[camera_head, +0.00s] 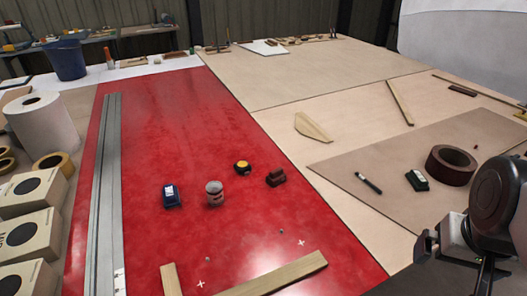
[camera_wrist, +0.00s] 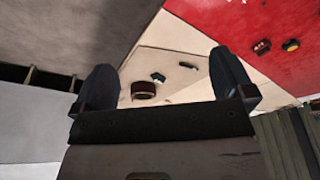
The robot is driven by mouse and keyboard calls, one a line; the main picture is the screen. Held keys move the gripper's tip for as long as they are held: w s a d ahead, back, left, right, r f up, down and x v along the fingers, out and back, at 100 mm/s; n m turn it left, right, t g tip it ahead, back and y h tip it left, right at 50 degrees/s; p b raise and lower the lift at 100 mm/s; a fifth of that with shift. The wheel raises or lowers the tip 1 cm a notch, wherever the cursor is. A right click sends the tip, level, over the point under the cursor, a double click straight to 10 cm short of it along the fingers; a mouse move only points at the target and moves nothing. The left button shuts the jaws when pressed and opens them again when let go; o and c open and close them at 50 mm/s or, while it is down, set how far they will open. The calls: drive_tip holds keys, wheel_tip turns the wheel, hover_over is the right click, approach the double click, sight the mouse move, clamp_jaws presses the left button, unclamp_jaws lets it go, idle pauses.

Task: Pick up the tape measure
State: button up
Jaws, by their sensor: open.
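A small rounded yellow and black thing (camera_head: 242,168), which looks like the tape measure, lies on the red surface (camera_head: 165,120) in the head view. It also shows near the upper right of the wrist view (camera_wrist: 291,45). My gripper (camera_head: 456,264) is at the lower right of the head view, far to the right of the tape measure and apart from it. In the wrist view my gripper's two dark fingers (camera_wrist: 165,77) stand wide apart with nothing held between them.
A dark red block (camera_head: 276,178), a grey-red can (camera_head: 214,193) and a blue item (camera_head: 172,196) lie near the tape measure. Wood strips (camera_head: 275,277) lie in front. A brown tape roll (camera_head: 451,166), a green-black item (camera_head: 416,180) and a marker (camera_head: 368,183) lie nearer my gripper.

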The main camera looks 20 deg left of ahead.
drive_tip(key=w+a+f+m+y, duration=0.2)
drive_tip(key=w+a+m+y, duration=0.3)
drive_tip(key=w+a, duration=1.05)
drive_tip(key=w+a+f+m+y, duration=0.1)
drive_tip(key=w+a+m+y, duration=0.5)
drive_tip(key=w+a, duration=1)
drive_tip(key=w+a+f+m+t, duration=0.2)
drive_tip(key=w+a+f+m, duration=0.4)
drive_tip(key=a+f, duration=0.4)
drive_tip(key=w+a+f+m+t, duration=0.3)
drive_tip(key=w+a+f+m, duration=0.4)
drive_tip(key=a+f, duration=0.4)
drive_tip(key=shift+w+a+f+m, duration=0.3)
drive_tip(key=shift+a+m, duration=0.2)
drive_tip(key=shift+a, duration=0.5)
drive_tip(key=shift+f, duration=0.1)
approach(244, 165)
drive_tip(key=x, duration=0.4)
drive_tip(key=shift+a+f, duration=0.15)
drive_tip(key=shift+a, duration=0.05)
drive_tip(key=shift+w+a+f, duration=0.15)
drive_tip(key=shift+w+a, duration=0.05)
drive_tip(key=shift+a, duration=0.1)
